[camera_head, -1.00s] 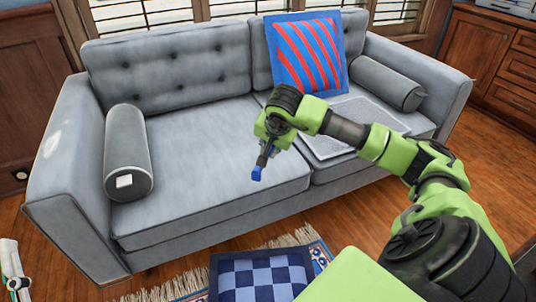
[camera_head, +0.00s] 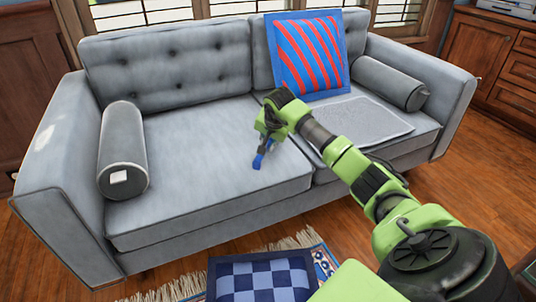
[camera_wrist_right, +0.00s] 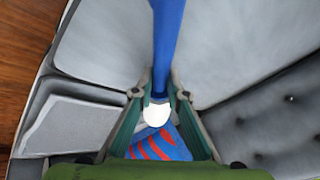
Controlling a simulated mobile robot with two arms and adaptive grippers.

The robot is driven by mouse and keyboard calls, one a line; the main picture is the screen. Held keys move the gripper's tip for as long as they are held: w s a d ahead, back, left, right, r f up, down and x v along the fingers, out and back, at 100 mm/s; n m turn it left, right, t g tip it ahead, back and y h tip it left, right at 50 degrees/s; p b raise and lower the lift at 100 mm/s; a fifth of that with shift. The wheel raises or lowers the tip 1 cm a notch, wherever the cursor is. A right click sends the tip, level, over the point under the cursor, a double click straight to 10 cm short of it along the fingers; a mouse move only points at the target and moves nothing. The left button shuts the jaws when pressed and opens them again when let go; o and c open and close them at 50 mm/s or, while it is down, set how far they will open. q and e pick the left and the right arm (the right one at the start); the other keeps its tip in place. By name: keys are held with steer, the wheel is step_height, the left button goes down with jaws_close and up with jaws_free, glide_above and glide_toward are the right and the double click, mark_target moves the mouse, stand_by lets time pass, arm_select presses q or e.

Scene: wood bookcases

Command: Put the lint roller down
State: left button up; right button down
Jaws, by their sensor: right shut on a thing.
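The lint roller (camera_head: 258,160) shows as a short blue piece below my right gripper (camera_head: 266,143) in the head view. The gripper is over the middle of the grey sofa's seat (camera_head: 215,150); I cannot tell whether the roller touches the cushion. In the right wrist view, the fingers (camera_wrist_right: 157,97) are shut on the lint roller. Its long blue part (camera_wrist_right: 168,40) runs to the top of the picture, and a white end (camera_wrist_right: 156,115) shows between the fingers. My left gripper is not in view.
A striped red and blue pillow (camera_head: 307,55) leans on the sofa back. A flat grey pad (camera_head: 365,125) lies on the right seat. A checkered cushion (camera_head: 262,280) is on the floor rug.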

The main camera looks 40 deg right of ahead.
mark_target(268, 159)
step_height(268, 159, down, 3)
steer(key=shift+w+r+b, duration=0.1)
steer(key=shift+b, duration=0.7)
steer(key=shift+d+f, duration=0.1)
steer(key=shift+f, duration=0.35)
steer(key=shift+r, duration=0.1)
steer(key=shift+f, duration=0.2)
steer(key=c, duration=2.3)
jaws_free()
